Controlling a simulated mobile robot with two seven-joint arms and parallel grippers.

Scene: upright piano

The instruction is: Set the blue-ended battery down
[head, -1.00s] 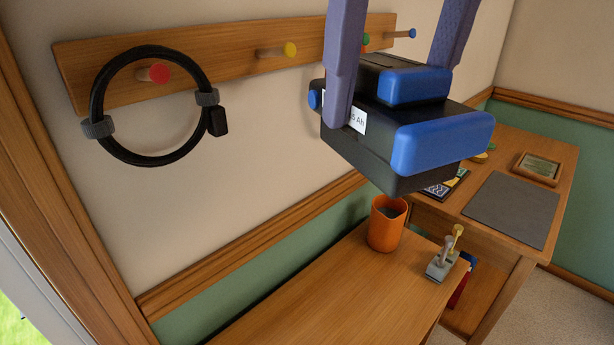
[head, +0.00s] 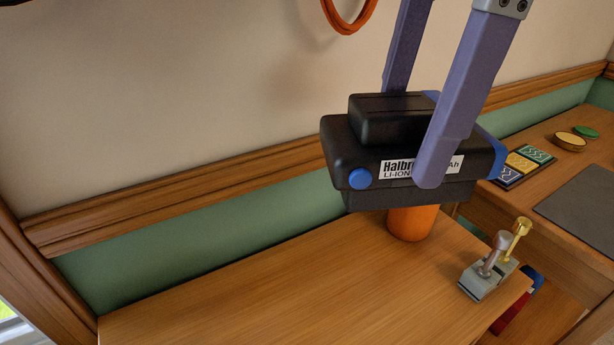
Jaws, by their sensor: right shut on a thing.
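The blue-ended battery (head: 375,170) is a black block with a raised top, a white label, a round blue button and a blue end on its right. My right gripper (head: 420,150) comes down from above and is shut on it, one finger across the label and the other behind. The battery hangs roughly level in front of the wall, overlapping the orange cup in the picture. I cannot tell its exact height above the wooden top (head: 270,290). My left gripper is not in view.
An orange cup (head: 411,224) stands behind the battery at the back of the wooden top. A small metal fixture with two knobbed levers (head: 487,272) stands near its right edge. The left and middle of the top are clear. A desk with a grey mat (head: 585,205) is at right.

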